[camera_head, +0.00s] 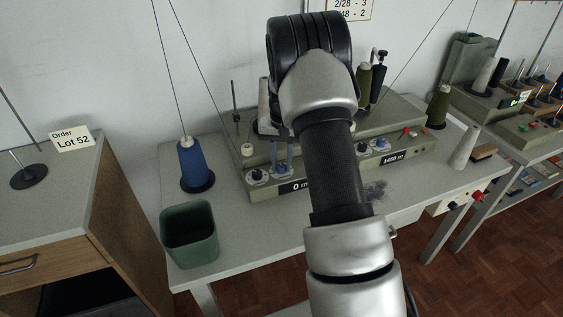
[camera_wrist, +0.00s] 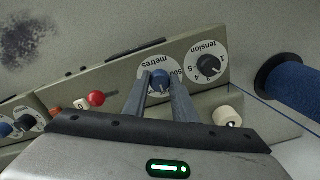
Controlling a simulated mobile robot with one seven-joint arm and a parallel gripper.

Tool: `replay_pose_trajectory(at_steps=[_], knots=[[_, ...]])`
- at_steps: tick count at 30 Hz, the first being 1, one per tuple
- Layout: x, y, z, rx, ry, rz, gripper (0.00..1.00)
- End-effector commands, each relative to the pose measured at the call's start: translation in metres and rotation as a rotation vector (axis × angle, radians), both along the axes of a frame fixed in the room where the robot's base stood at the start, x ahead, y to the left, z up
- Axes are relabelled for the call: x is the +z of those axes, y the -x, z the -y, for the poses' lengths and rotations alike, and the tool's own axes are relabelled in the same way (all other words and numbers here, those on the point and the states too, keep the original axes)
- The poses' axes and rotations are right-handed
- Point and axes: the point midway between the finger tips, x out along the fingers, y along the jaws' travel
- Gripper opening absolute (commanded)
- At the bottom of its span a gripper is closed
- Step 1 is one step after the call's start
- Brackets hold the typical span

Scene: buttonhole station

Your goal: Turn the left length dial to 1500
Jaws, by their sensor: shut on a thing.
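The left length dial (camera_wrist: 160,77) is a blue knob on a white disc marked "metres" in the wrist view. My gripper (camera_wrist: 161,88) has its two fingers shut on this knob, one on each side. In the head view my gripper (camera_head: 282,164) reaches down to the front of the left unit, and its fingers mostly hide the dial. The left display (camera_head: 297,187) on the front edge begins with "0"; my arm hides its right part. The dial's exact setting cannot be read.
A black tension dial (camera_wrist: 209,65) and a cream knob (camera_wrist: 227,116) sit close to the gripper. A red knob (camera_wrist: 97,98) is on the other side. The right display (camera_head: 394,158) seems to read 1450. A blue cone (camera_head: 195,163) and green bin (camera_head: 189,234) stand at left.

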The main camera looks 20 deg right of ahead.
Motion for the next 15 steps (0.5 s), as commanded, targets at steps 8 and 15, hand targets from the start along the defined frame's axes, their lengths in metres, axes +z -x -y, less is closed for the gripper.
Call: replay_pose_trajectory(at_steps=[8, 15], knots=[[0.0009, -0.0009, 0.0002, -0.009, 0.000, 0.003, 0.02], [0.0010, -0.0010, 0.0002, -0.008, 0.000, 0.003, 0.35]])
